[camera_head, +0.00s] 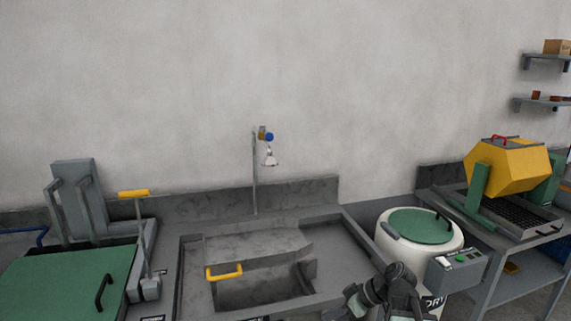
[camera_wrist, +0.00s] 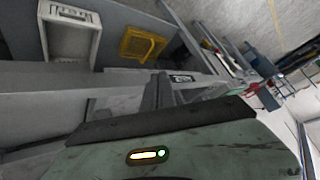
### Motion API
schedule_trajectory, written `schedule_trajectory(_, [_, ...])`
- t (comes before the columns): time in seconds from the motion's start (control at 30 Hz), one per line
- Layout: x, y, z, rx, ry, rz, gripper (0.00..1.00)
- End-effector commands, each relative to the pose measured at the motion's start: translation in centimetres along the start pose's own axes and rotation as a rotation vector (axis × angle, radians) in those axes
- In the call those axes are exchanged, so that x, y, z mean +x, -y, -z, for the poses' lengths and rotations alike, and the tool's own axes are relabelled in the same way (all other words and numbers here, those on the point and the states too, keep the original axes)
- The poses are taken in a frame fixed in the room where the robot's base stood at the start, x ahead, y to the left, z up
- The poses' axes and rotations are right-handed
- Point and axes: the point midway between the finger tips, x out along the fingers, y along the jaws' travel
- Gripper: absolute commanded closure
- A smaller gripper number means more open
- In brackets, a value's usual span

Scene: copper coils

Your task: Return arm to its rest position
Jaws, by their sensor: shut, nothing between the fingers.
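My arm (camera_head: 385,290) shows at the bottom of the head view, dark and folded, in front of the sink's right side and the white drum. My gripper (camera_wrist: 161,92) appears as a narrow dark shape in the middle of the wrist view, shut with nothing in it. The wrist view looks across a greenish panel with a lit yellow and green indicator, which seems to be part of my own body.
A grey sink (camera_head: 345,255) with a yellow-handled insert (camera_head: 224,272) stands ahead under a tap (camera_head: 270,155). A green-lidded white drum (camera_head: 398,252) and yellow tumbler (camera_head: 508,168) are to the right. A green-topped machine (camera_head: 65,285) is left. The wrist view shows a yellow basket (camera_wrist: 140,45).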

Motion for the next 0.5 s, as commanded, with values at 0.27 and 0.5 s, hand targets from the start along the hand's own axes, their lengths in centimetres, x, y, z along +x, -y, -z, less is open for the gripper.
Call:
schedule_trajectory(0.27, [5.0, 5.4, -1.4, 0.272, 0.423, -0.138, 1.00])
schedule_trajectory(0.5, [1.6, 2.5, -6.5, 0.678, 0.564, -0.477, 1.00])
